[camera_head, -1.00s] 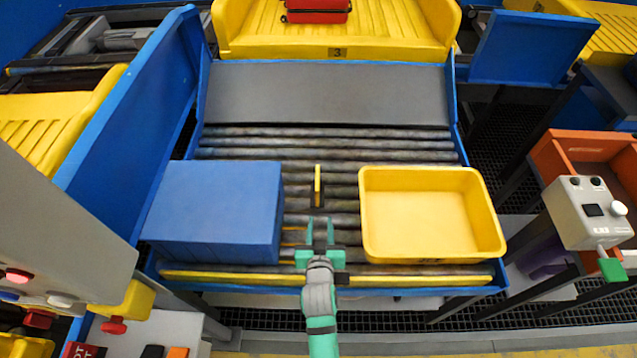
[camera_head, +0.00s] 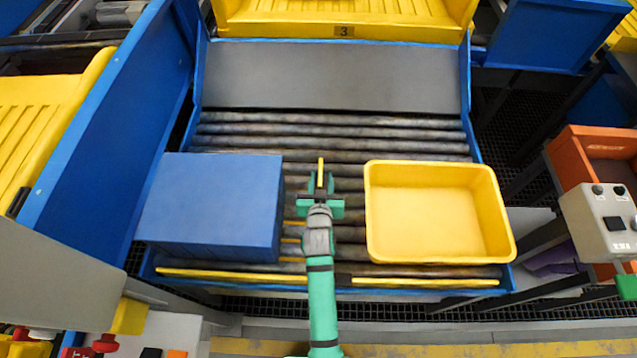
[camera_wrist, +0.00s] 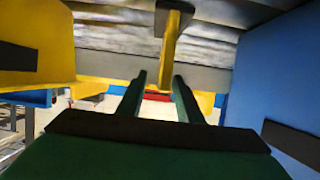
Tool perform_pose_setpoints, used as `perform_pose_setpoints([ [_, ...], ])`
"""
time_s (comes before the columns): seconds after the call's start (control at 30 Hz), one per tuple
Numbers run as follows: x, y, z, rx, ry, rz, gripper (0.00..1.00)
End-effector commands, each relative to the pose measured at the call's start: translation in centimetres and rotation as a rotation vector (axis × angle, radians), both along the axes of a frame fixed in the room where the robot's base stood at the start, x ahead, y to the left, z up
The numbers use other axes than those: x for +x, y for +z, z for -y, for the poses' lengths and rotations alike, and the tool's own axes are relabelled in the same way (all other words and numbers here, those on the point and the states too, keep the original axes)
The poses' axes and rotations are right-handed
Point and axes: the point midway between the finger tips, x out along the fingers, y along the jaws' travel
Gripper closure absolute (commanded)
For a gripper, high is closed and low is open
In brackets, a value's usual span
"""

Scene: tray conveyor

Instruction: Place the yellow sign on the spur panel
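The yellow sign (camera_head: 320,172) is a thin upright strip on the rollers, between the blue box and the yellow tub. My green gripper (camera_head: 320,187) is right at it, with one finger to each side in the head view. In the wrist view the sign (camera_wrist: 169,40) hangs from the top edge, and its lower end is near the tips of my open fingers (camera_wrist: 162,76). A gap shows between the fingers; I see no contact. A grey control box (camera_head: 603,220) stands at the right and a grey panel (camera_head: 60,275) at the left; neither is labelled spur.
The blue box (camera_head: 212,205) is close on the left of my arm. The yellow tub (camera_head: 438,168) is close on the right and looks empty. Rollers (camera_head: 330,130) behind the sign are clear up to a grey plate (camera_head: 335,75). An orange bin (camera_head: 570,160) is at the right.

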Motion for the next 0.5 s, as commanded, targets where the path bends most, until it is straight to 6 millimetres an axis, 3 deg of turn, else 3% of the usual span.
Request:
perform_pose_setpoints([
  [0.27, 1.9, -0.7, -0.1, -0.001, 0.000, 0.000, 0.67],
  [0.5, 4.9, -1.6, -1.0, 0.001, 0.005, 0.000, 0.67],
])
